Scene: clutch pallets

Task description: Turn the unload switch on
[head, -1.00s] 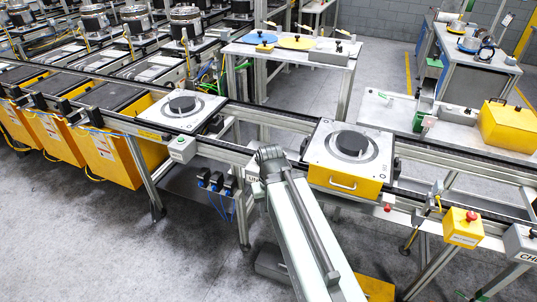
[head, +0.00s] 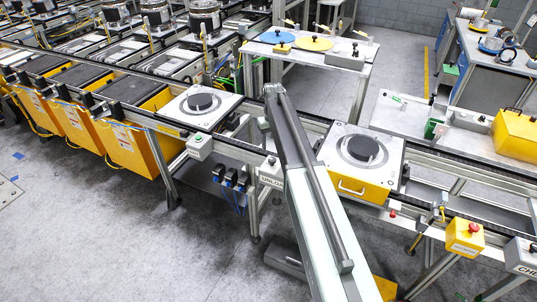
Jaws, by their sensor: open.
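The unload switch is a small light-grey box (head: 271,174) on the front rail of the conveyor, left of my arm. Its label reads "UNLOA", with the rest hidden behind the arm. A small dark knob (head: 272,160) shows on its top, too small to tell how it is turned. My gripper (head: 274,91) is at the far tip of my raised arm, above and beyond the switch in the picture and apart from it. It is open and holds nothing visible; its fingers are hard to make out.
A yellow-fronted pallet with a clutch disc (head: 361,153) sits right of my arm. Another pallet (head: 198,103) lies to the left. A grey box with a green button (head: 199,146) is on the rail. A yellow box with a red button (head: 466,237) stands at right.

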